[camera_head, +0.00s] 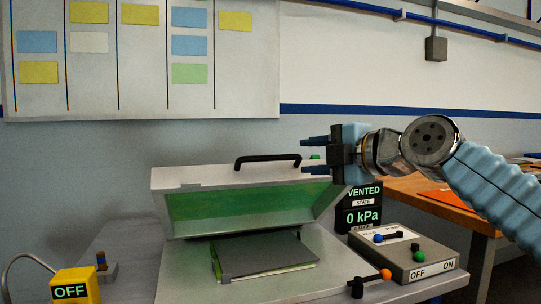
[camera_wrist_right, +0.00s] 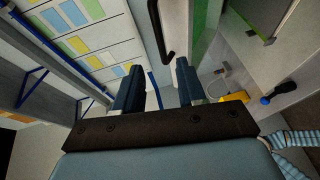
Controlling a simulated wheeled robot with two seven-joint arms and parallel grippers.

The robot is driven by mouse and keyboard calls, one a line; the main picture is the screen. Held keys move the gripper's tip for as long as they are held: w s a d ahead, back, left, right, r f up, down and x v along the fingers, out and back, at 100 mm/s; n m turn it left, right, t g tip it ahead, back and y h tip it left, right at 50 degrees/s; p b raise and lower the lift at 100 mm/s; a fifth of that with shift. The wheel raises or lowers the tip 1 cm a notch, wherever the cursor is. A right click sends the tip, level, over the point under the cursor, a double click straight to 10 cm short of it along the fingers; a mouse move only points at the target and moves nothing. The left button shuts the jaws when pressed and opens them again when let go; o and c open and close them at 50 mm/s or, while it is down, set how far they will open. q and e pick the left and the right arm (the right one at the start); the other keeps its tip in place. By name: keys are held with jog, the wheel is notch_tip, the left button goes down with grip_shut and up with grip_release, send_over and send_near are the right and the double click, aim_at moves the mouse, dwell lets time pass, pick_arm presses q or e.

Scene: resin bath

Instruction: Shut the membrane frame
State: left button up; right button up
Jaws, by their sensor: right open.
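The membrane frame (camera_head: 250,180) is a pale hinged lid with a green underside, standing raised and tilted over the bench unit. Its black bar handle (camera_head: 268,159) is on the top edge and also shows in the right wrist view (camera_wrist_right: 168,28). My right gripper (camera_head: 308,155) is open at the handle's right end. In the head view its two fingers point left, one above the handle's height and one below. In the wrist view the handle lies beyond the fingertips, and I see nothing between the fingers. Contact with the handle cannot be told. My left gripper is not in view.
Under the frame, a dark flat plate (camera_head: 266,254) lies on the bed. To the right stand a display reading VENTED, 0 kPa (camera_head: 362,210) and a control box (camera_head: 405,255) with levers. A yellow OFF box (camera_head: 75,287) is at front left. A wooden table (camera_head: 440,205) is behind right.

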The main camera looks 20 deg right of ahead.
aim_at(273, 158)
jog(key=p+x, duration=0.2)
jog(key=x, duration=0.9)
jog(key=shift+w, duration=0.1)
grip_shut()
jog(key=shift+f, duration=0.1)
